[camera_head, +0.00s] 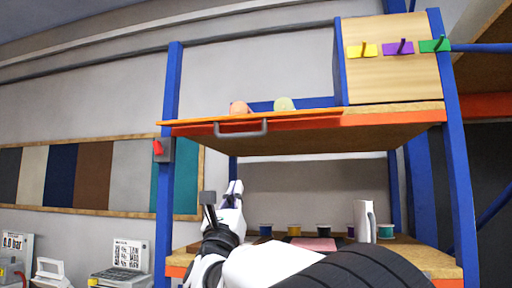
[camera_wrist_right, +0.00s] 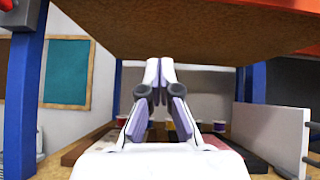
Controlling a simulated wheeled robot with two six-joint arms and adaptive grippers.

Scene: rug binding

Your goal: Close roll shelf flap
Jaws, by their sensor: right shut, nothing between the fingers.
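The roll shelf flap (camera_head: 205,127) is an orange panel at the front of the upper shelf. It shows nearly edge-on in the head view, with a grey bar handle (camera_head: 241,130) on its front. My right gripper (camera_head: 234,188) is below the flap and handle, pointing up and apart from them. In the right wrist view the gripper (camera_wrist_right: 160,64) has its fingertips together, with nothing between them. A brown board underside (camera_wrist_right: 190,30) spans above it there. My left gripper is in neither view.
Blue posts (camera_head: 168,160) frame the rack. A grey box with a red switch (camera_head: 163,149) sits on the left post. Two rolls (camera_head: 284,104) stand on the upper shelf. The lower shelf holds several small spools (camera_head: 294,230) and a white upright piece (camera_head: 365,221).

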